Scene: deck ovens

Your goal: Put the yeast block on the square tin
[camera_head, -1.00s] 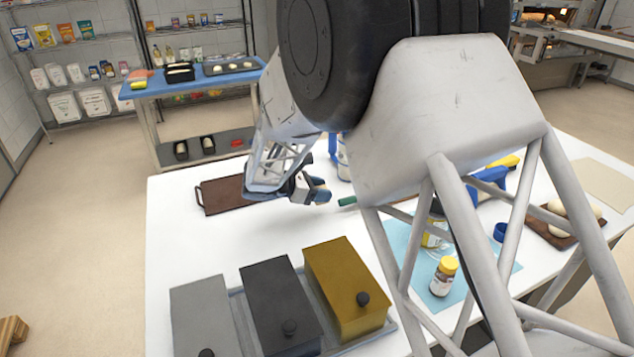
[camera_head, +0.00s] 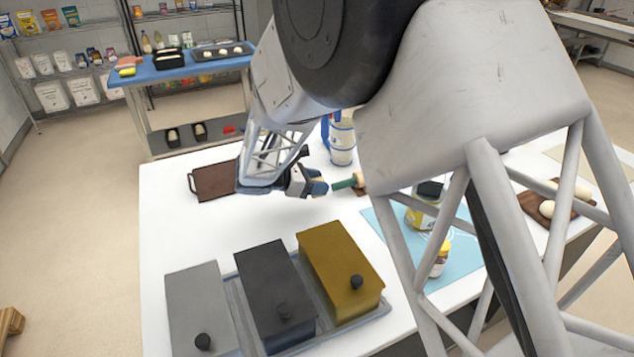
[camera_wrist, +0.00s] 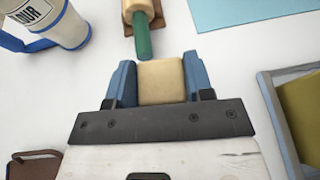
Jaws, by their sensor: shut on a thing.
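My gripper (camera_wrist: 157,76) is shut on a pale beige block, the yeast block (camera_wrist: 160,84), with one blue finger on each side of it in the wrist view. In the head view my gripper (camera_head: 318,188) is over the white table, and the block is mostly hidden by the fingers. Three lidded boxes with round knobs stand in the front: a grey one (camera_head: 195,300), a dark one (camera_head: 270,285) and a gold one (camera_head: 335,260). I cannot tell which thing is the square tin.
A green-handled rolling pin (camera_head: 345,184) lies just beyond the gripper. A flour canister (camera_head: 342,140) stands behind it. A brown tray (camera_head: 214,181) lies at left. A blue mat (camera_head: 465,270) with jars is at right. White table is clear between the gripper and the boxes.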

